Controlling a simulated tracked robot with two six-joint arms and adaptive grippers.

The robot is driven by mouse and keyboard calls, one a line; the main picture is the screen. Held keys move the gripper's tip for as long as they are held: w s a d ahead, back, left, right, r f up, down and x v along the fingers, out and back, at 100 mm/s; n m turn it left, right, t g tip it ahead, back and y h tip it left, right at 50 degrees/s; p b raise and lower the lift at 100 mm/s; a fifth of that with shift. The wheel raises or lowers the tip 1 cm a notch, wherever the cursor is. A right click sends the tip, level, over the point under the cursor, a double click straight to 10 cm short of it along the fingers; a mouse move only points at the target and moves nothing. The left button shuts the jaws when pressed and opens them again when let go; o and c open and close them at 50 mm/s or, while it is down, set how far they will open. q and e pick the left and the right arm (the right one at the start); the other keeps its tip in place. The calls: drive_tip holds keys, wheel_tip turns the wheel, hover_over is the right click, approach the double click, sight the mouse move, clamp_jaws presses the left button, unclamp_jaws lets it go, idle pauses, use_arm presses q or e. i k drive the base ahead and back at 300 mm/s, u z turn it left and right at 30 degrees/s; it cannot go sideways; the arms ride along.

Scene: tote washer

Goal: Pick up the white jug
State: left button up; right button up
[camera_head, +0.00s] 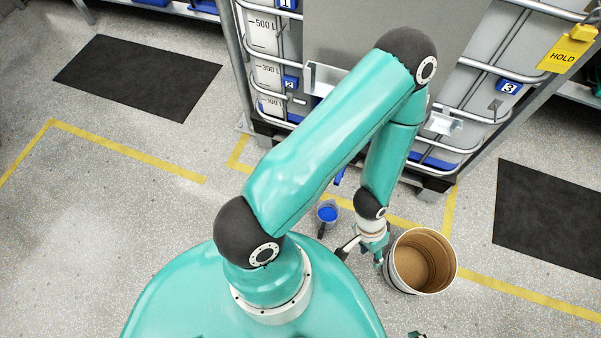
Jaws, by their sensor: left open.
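My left gripper (360,257) points down between the jug and a brown-lined drum (447,276). Its fingers are spread and hold nothing that I can see. It is apart from the jug. A small dark and teal tip at the bottom edge may be my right gripper (416,335); its jaws cannot be made out.
The drum stands open close to the right of my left gripper. A caged tank (268,77) with litre marks rises behind, with a blue valve part (340,177) low in front. Dark mats (138,77) and yellow lines mark the floor. The left floor is clear.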

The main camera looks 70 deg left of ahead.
sight(328, 212)
drive_tip(key=k, duration=1.05)
drive_tip(key=u, duration=0.85)
drive_tip(key=i, duration=0.65)
drive_tip(key=u, duration=0.1)
drive_tip(key=k, duration=0.6)
drive_tip(key=u, duration=0.1)
